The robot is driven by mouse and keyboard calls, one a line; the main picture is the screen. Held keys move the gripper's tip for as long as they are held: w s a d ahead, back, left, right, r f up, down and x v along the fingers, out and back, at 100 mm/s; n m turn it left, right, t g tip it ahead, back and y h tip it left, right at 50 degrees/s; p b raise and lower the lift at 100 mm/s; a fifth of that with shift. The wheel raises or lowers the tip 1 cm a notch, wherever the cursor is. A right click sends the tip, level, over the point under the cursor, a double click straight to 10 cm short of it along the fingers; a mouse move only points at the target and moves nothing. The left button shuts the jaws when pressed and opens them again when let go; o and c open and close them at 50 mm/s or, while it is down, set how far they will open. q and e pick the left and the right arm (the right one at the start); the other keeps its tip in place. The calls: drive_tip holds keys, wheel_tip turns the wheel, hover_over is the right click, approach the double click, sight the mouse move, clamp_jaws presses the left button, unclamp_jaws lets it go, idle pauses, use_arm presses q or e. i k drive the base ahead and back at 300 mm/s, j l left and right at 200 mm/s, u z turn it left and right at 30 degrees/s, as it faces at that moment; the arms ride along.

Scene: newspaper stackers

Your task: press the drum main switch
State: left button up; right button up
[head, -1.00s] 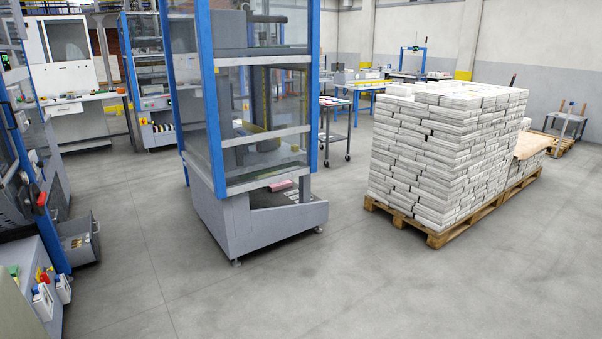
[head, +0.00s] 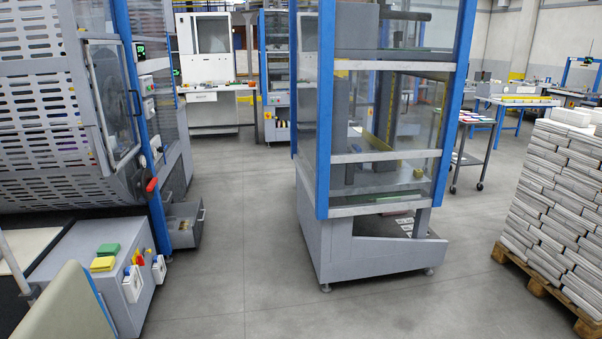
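The large grey machine (head: 40,125) with slotted guards and blue posts stands on the left. A red handle (head: 151,184) sits on its blue post, and small boxes with green displays (head: 141,51) are higher up. A grey cabinet in front bears a green button block (head: 108,249), a yellow one (head: 102,264) and white control boxes (head: 132,283) with small coloured parts. I cannot tell which of these, if any, is the drum main switch; no label is readable. Neither of my grippers is in view.
A tall blue-framed glass stacker (head: 385,130) stands in the middle. An open grey drawer (head: 184,224) sticks out into the aisle. A pallet (head: 545,287) of newspaper bundles (head: 550,190) is at right. The floor (head: 235,260) between machine and stacker is clear.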

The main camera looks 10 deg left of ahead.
sight(140, 258)
drive_tip(key=i+j+u, duration=0.1)
drive_tip(key=i+u, duration=0.15)
drive_tip(key=u, duration=0.15)
drive_tip(key=i+u, duration=0.3)
drive_tip(key=u, duration=0.15)
drive_tip(key=i+l+u, duration=0.15)
drive_tip(key=u, duration=0.25)
drive_tip(key=i+l+u, duration=0.2)
drive_tip(key=i+u, duration=0.2)
drive_tip(key=i+l+u, duration=0.15)
drive_tip(key=i+l, duration=0.3)
drive_tip(key=i+l+z, duration=0.1)
drive_tip(key=i+l, duration=0.15)
drive_tip(key=i, duration=0.3)
drive_tip(key=i+l, duration=0.25)
drive_tip(key=i, duration=0.15)
drive_tip(key=i+l+z, duration=0.1)
drive_tip(key=i+l, duration=0.15)
drive_tip(key=i, duration=0.2)
drive_tip(key=i+l, duration=0.2)
drive_tip(key=i, duration=0.25)
drive_tip(key=l+z, duration=0.05)
